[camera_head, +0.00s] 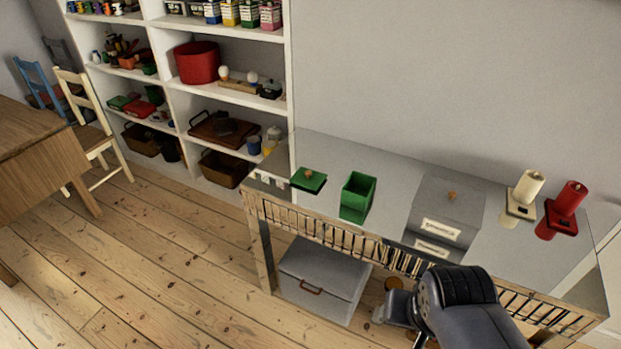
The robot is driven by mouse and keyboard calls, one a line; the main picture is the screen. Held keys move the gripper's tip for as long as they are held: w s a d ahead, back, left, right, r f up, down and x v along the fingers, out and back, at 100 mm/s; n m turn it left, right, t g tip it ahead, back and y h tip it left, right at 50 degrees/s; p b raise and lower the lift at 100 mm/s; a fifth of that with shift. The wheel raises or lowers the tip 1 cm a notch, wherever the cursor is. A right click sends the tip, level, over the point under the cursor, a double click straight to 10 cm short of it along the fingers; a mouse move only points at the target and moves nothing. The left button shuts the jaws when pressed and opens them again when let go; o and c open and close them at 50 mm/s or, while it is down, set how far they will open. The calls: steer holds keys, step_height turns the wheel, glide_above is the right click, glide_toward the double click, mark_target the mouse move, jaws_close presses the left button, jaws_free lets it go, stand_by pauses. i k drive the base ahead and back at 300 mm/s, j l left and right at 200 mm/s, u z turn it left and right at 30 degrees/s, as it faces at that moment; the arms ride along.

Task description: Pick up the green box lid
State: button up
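The green box lid (309,179) lies on the left end of the grey tabletop, with a small brown knob on top. The open green box (358,195) stands just right of it on the same table, apart from the lid. My gripper (388,312) is low in front of the table, to the right of and below the lid, well away from it. My dark arm covers part of the table's front, and the fingertips are too small and hidden to tell if they are open or shut.
On the grey table (400,184) stand a grey box with a knob (447,212), a cream candle (526,190) and a red candle (567,204). A grey chest (322,280) sits under the table. White shelves (291,80) stand behind left. The floor at left front is clear.

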mark_target(312, 180)
steer(key=i+j, duration=0.7)
steer(key=i+j+z, duration=0.1)
steer(key=i+j, duration=0.6)
steer(key=j, duration=0.1)
